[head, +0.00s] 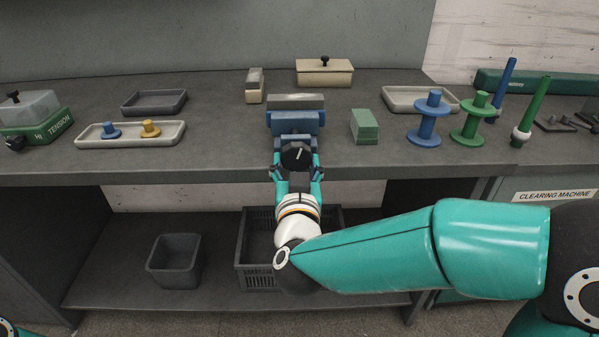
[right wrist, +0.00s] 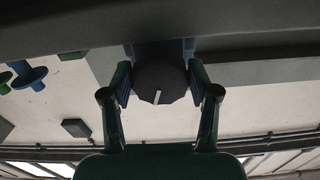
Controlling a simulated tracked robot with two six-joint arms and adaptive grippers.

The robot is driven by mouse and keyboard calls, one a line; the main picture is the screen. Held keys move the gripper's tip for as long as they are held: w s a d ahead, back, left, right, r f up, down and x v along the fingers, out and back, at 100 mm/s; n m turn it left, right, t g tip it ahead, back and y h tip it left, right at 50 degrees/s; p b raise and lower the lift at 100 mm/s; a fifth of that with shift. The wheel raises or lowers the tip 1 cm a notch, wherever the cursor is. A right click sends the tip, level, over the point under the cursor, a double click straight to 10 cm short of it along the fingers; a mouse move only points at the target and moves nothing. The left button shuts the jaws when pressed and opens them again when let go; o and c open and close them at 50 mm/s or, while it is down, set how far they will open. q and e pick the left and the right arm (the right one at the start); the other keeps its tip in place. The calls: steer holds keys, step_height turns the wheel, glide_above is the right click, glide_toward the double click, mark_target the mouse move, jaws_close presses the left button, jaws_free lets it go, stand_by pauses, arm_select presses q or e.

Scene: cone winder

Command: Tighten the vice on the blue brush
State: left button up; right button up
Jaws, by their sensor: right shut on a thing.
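A blue vice (head: 295,123) stands at the front edge of the bench, with a pale grey bar along its top. Its black round knob (head: 296,155) faces me and carries a white mark. My right gripper (head: 295,165) is shut on the knob, one finger on each side. In the right wrist view the knob (right wrist: 160,84) sits between the two fingers, its white mark nearly upright. I cannot clearly make out a blue brush in the vice. My left gripper is not in view.
Left of the vice are a tray (head: 88,142) with a blue and a yellow piece, and a dark tray (head: 154,110). Bins stand on the shelf below.

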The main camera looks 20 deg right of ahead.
steer(key=m+b, duration=0.2)
steer(key=m, duration=0.1)
steer(key=m+b, duration=0.2)
steer(key=m, duration=0.1)
steer(key=shift+a+f+m+b, duration=0.15)
steer(key=shift+a+m+b, duration=0.05)
steer(key=shift+m+b, duration=0.15)
steer(key=m+b, duration=0.4)
steer(key=m, duration=0.2)
steer(key=m+b, duration=0.5)
steer(key=m, duration=0.1)
steer(key=shift+a+m, duration=0.1)
steer(key=shift+m, duration=0.15)
steer(key=m+b, duration=0.1)
steer(key=m, duration=0.1)
steer(key=m+b, duration=0.1)
steer(key=m, duration=0.1)
steer(key=shift+r+b, duration=0.3)
steer(key=shift+r+m+b, duration=0.1)
steer(key=shift+m+b, duration=0.35)
steer(key=shift+m, duration=0.35)
steer(key=o, duration=1.2)
steer(key=shift+r, duration=0.1)
steer(key=shift+c, duration=0.2)
steer(key=shift+r, duration=0.1)
